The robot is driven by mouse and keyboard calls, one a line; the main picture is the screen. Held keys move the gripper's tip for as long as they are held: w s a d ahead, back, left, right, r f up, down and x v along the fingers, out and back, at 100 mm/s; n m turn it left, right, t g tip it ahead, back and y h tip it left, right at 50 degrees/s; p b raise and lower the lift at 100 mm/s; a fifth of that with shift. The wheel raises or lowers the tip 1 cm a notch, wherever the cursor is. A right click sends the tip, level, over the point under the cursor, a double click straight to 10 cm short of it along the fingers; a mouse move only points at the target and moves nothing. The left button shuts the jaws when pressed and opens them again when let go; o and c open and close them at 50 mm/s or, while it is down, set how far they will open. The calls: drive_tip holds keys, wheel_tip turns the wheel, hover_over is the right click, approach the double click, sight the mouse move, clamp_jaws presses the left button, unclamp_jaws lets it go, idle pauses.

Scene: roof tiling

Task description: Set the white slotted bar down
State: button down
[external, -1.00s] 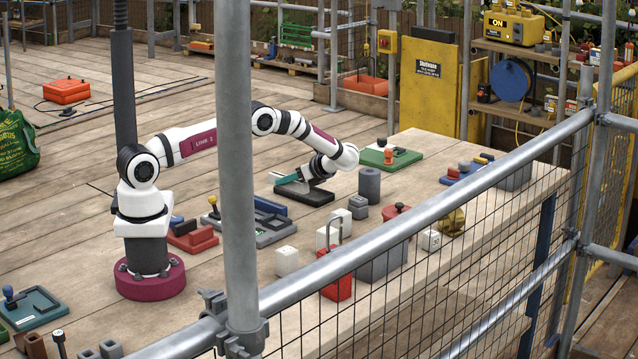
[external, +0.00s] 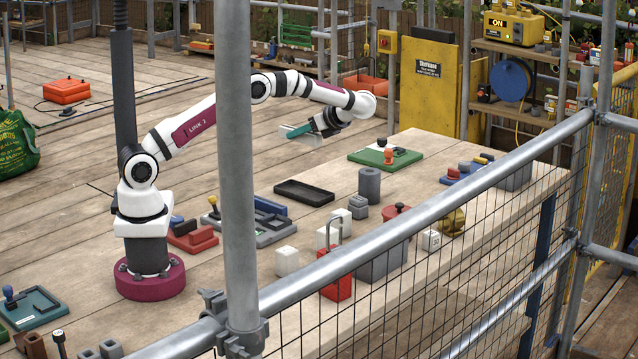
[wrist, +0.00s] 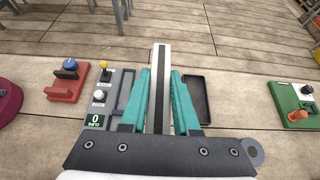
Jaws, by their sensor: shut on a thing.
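My gripper (external: 305,129) is raised above the table and has teal fingers, which also show in the wrist view (wrist: 157,95). The fingers are closed on the white slotted bar (wrist: 161,60), a long pale bar with a dark slot along its length. It points away from the wrist. A black shallow tray (external: 304,193) lies empty on the table below my gripper. In the wrist view the tray (wrist: 204,100) is just right of the fingers.
A grey panel (external: 268,238) with a yellow-knobbed lever stands left of the tray. A red block (external: 192,240) is further left. A dark grey cylinder (external: 369,184) stands right of the tray, and a green board (external: 408,161) lies behind it.

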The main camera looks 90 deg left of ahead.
drive_tip(key=w+d+m+t+y, duration=0.1)
drive_tip(key=w+d+m+t, duration=0.15)
drive_tip(key=d, duration=0.85)
drive_tip(key=w+d+m+t+y, duration=0.1)
drive_tip(key=d+m+t, duration=0.2)
drive_tip(key=d, duration=0.8)
drive_tip(key=w+d+m+t+y, duration=0.2)
drive_tip(key=d+m+t, duration=0.1)
drive_tip(key=d, duration=0.9)
drive_tip(key=s+d+m+t+h, duration=0.4)
drive_tip(key=s+d+m+t, duration=0.5)
drive_tip(key=s+d, duration=1.2)
wheel_tip(320, 180, down, 11)
drive_tip(key=w, duration=0.1)
drive_tip(key=shift+m, duration=0.25)
drive_tip(key=x, duration=0.4)
drive_tip(key=w+d+x, duration=0.1)
drive_tip(key=x, duration=0.3)
drive_tip(key=d+x, duration=0.1)
drive_tip(key=x, duration=0.3)
drive_tip(key=shift+w+d+f, duration=0.1)
drive_tip(key=shift+w+f, duration=0.15)
drive_tip(key=f, duration=0.4)
drive_tip(key=shift+w+a, duration=0.2)
drive_tip(key=shift+w, duration=0.15)
drive_tip(key=shift+f, duration=0.25)
